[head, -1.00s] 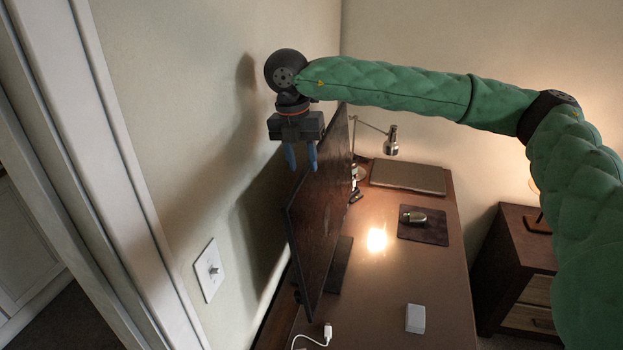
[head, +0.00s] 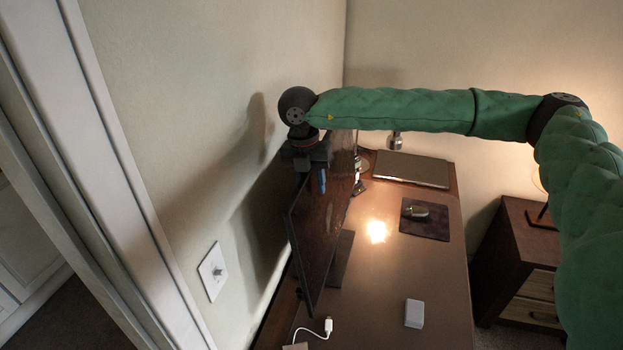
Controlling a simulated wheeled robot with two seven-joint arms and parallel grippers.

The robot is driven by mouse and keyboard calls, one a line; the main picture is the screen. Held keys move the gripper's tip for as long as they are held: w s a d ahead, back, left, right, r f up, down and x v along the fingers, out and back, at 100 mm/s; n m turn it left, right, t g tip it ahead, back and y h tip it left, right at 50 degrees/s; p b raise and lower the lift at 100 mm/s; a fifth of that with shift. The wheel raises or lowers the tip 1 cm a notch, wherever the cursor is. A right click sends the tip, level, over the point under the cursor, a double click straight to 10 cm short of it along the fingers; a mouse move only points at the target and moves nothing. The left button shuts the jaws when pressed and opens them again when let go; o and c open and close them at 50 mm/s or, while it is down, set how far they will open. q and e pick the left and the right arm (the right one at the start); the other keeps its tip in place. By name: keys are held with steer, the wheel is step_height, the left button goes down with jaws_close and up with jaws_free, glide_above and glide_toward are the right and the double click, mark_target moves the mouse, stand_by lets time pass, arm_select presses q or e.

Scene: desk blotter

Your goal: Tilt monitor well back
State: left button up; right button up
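The monitor (head: 322,232) is a thin dark panel standing close to the left wall, seen nearly edge-on with its dark face towards the desk. It looks close to upright. Its stand foot (head: 341,258) rests on the desk. My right gripper (head: 311,181) points down at the monitor's upper edge. One blue finger shows against the dark face; the other is mostly hidden on the wall side. The fingers look apart, with the panel's edge seemingly between them; I cannot tell whether they touch it. My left gripper is not in view.
The brown desk (head: 385,290) holds a closed laptop (head: 412,168), a mouse (head: 418,211) on a dark pad (head: 425,228), a white box (head: 414,313) and a white cable (head: 327,328). The wall with a switch plate (head: 212,271) is close behind the monitor. A nightstand (head: 515,265) stands right.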

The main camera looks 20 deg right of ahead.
steer(key=shift+s+f, duration=0.1)
steer(key=shift+f, duration=0.1)
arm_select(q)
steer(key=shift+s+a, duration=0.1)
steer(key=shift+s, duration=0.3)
arm_select(e)
steer(key=shift+f, duration=0.1)
steer(key=shift+d, duration=0.1)
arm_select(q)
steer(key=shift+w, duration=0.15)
arm_select(e)
jaws_close()
